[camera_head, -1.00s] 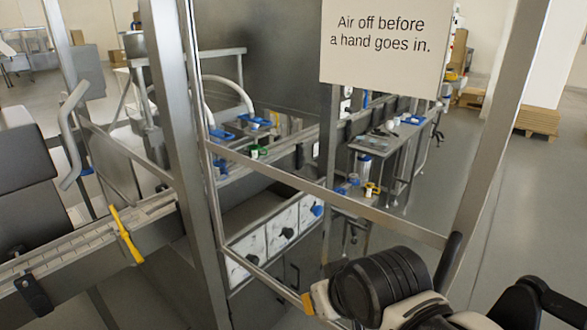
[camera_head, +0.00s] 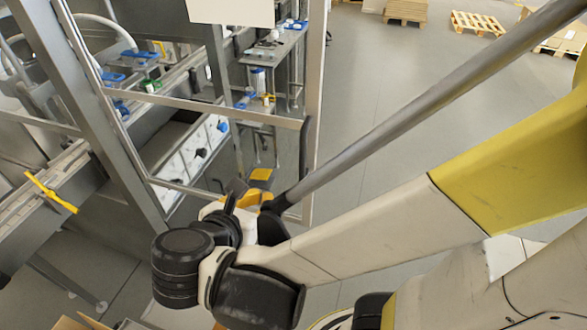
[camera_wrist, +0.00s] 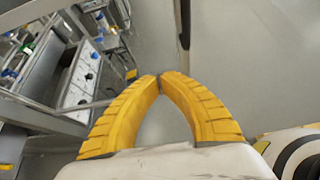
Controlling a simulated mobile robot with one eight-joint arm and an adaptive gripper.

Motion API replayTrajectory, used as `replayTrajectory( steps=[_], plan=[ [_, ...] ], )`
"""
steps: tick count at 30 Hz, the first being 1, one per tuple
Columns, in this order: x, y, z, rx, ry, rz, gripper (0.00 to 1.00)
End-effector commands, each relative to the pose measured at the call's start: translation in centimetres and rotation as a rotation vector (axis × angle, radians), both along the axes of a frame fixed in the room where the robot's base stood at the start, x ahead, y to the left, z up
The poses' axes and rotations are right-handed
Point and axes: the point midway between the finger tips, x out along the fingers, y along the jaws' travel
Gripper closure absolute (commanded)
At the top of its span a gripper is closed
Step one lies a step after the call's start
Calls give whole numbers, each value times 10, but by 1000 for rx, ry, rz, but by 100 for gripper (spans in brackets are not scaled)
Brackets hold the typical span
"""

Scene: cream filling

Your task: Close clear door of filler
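The clear door of the filler is a see-through panel in a metal frame (camera_head: 210,107), left of centre in the head view. Its right upright has a dark handle (camera_head: 305,148). A white sign (camera_head: 230,10) hangs on it, cut off at the top. My gripper (camera_head: 262,178) is low beside the door's lower right corner, seen partly behind my wrist. In the wrist view its yellow fingers (camera_wrist: 161,77) meet at the tips, with nothing seen between them. A thin upright with a dark part (camera_wrist: 184,30) stands just beyond the tips; I cannot tell contact.
A conveyor with a yellow clamp (camera_head: 50,192) runs at left. White panels with black knobs (camera_head: 198,152) show through the door. A small table (camera_head: 268,45) stands behind. Grey floor (camera_head: 375,80) is open to the right, with pallets (camera_head: 480,22) far back.

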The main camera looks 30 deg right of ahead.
Motion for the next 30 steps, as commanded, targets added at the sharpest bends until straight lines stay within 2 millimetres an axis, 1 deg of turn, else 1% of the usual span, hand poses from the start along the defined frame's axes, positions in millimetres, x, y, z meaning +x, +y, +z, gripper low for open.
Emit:
replayTrajectory(
  steps=[2, 5, 8, 18, 24, 30],
  plan=[
    [2, -1, 2, -34, 12, 17, 100],
    [6, -8, -5, -38, 14, 15, 100],
    [15, -20, -15, -35, 13, 11, 100],
    [54, -70, -51, -34, 12, 11, 100],
    [72, -91, -48, -33, 12, 14, 100],
    [78, -98, -47, -33, 11, 17, 100]
  ],
)
